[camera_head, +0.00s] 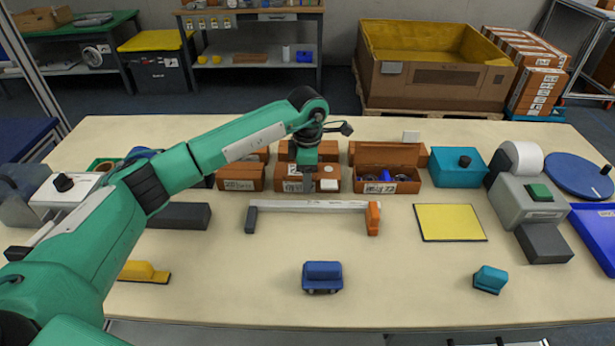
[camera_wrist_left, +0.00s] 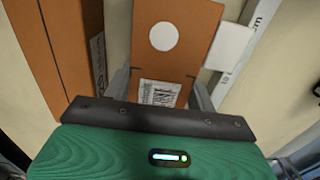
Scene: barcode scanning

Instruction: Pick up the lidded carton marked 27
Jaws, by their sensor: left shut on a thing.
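My left gripper (camera_head: 304,170) points down over the row of orange-brown cartons at the back middle of the table. It is shut on a carton (camera_head: 291,185) with a white printed label on its front. In the left wrist view the fingers (camera_wrist_left: 162,90) stand on either side of this carton (camera_wrist_left: 180,55), whose top shows a white round spot and a label. I cannot read the number on it. Another closed carton (camera_head: 240,178) stands to its left. An open carton (camera_head: 388,187) with small items inside stands to its right, with a label too small to read surely. My right gripper is out of view.
A white bar on two feet (camera_head: 315,206) lies in front of the cartons. A yellow pad (camera_head: 450,222), teal box (camera_head: 457,172) and grey device (camera_head: 528,200) are to the right. A blue block (camera_head: 322,277) and teal block (camera_head: 490,279) stand near the front, with bare table between.

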